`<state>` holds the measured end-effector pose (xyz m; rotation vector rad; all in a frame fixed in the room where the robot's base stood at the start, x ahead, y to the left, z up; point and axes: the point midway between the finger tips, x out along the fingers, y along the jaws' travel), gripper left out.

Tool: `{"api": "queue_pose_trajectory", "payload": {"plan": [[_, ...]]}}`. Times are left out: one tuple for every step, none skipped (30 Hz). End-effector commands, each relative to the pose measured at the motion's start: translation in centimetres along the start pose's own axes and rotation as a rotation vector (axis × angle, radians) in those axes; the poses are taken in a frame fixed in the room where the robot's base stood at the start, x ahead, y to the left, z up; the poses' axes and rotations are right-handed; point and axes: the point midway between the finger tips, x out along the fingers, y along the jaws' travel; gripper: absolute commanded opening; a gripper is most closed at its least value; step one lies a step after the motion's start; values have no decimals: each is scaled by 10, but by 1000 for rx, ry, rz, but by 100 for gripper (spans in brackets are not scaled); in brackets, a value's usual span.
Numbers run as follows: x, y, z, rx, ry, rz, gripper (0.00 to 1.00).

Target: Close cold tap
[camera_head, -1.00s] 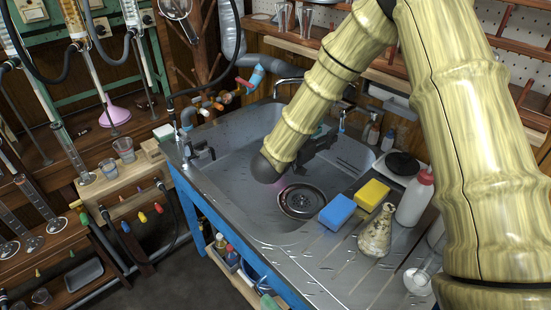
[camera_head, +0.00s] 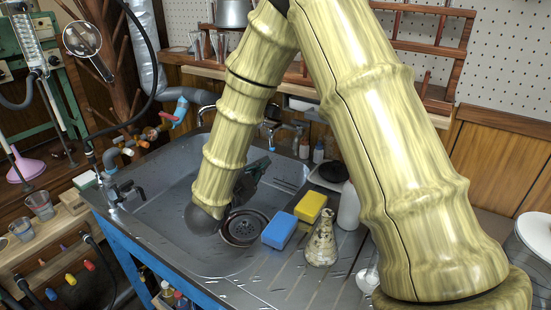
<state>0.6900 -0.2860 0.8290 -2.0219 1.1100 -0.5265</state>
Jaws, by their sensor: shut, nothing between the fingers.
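A sink (camera_head: 165,215) holds a chrome swan-neck spout (camera_head: 207,111) at its back edge. A small chrome tap fitting with a bluish part (camera_head: 271,127) stands to the right of the spout, partly behind my arm. I cannot tell for sure which fitting is the cold tap, or how far its handle is turned. My gripper (camera_head: 256,172) is dark and sits over the sink, partly hidden behind my forearm. It is shut and empty, below and in front of the bluish fitting in the picture; contact with any tap is not visible.
A blue sponge (camera_head: 278,231), a yellow sponge (camera_head: 310,207), a stained flask (camera_head: 321,240) and a white bottle (camera_head: 348,207) stand right of the drain (camera_head: 244,227). A dark tap (camera_head: 125,192) is on the sink's left edge. Pipes with a red-and-blue part (camera_head: 180,108) stand behind.

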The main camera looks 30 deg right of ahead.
Motion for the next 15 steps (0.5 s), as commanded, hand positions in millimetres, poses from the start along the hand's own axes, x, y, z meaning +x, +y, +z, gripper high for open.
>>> {"api": "queue_pose_trajectory", "payload": {"plan": [[-1,6,-2,71,-1,-2,0],[-1,8,-4,117,-2,-2,0],[-1,10,-6,178,-3,-3,0],[-2,12,-8,223,-4,-2,0],[-2,14,-10,265,-5,-2,0],[-2,16,-12,321,-5,-2,0],[-2,18,-14,359,-6,-2,0],[-2,19,-16,395,-6,-2,0],[-2,21,-18,436,-7,-2,0],[-3,22,-19,465,-8,-2,0],[-3,22,-20,490,-8,-2,0],[-3,23,-21,519,-9,-2,0],[-3,23,-22,537,-9,-2,0],[-3,24,-23,550,-10,-2,0],[-3,24,-24,565,-10,-2,0]]}}
